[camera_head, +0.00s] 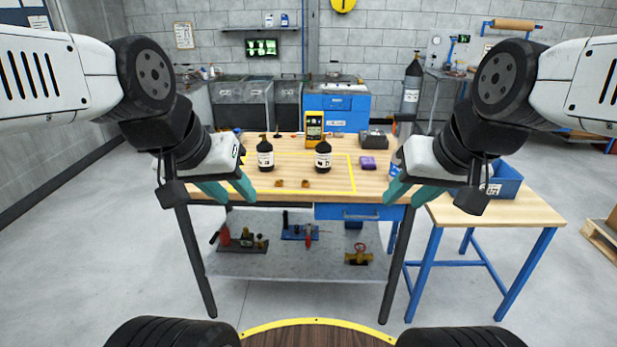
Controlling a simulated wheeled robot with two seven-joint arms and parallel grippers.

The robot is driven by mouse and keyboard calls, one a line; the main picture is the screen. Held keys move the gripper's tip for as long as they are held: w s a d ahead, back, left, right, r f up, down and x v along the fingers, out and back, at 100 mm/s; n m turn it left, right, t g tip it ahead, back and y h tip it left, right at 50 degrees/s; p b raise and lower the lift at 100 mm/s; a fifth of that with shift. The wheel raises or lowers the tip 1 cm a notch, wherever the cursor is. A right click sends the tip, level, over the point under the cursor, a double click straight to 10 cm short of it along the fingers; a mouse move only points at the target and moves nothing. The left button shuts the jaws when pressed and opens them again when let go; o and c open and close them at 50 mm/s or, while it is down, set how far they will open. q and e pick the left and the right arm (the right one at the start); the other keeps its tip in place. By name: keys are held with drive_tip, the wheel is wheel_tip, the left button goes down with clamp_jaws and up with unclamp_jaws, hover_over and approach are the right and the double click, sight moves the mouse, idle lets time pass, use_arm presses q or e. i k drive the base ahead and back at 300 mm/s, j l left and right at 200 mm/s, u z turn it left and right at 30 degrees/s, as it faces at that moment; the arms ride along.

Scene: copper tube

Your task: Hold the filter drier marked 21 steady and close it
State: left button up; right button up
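Two black bottle-shaped filter driers with white labels stand upright on the wooden workbench (320,190): a left one (265,155) and a right one (323,157). The label numbers are too small to read, so I cannot tell which is 21. Two small brass caps (279,184) (305,184) lie on the bench in front of them. My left gripper (228,190) has teal fingers, is open and empty, and hangs over the bench's front left corner. My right gripper (407,191) is open and empty at the front right corner. Neither touches a drier.
Yellow tape (353,175) marks an area around the driers. A yellow meter (314,127) stands behind them, with a purple item (367,162) and a grey box (374,139) to the right. A blue bin (505,182) sits on the side table (495,210). Tape-area front is mostly clear.

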sight(323, 154)
drive_tip(key=i+j+z, duration=0.45)
drive_tip(key=j+z, duration=0.25)
drive_tip(key=i+j+z, duration=0.2)
drive_tip(key=j, duration=0.25)
drive_tip(key=j+z, duration=0.25)
drive_tip(key=j, duration=0.1)
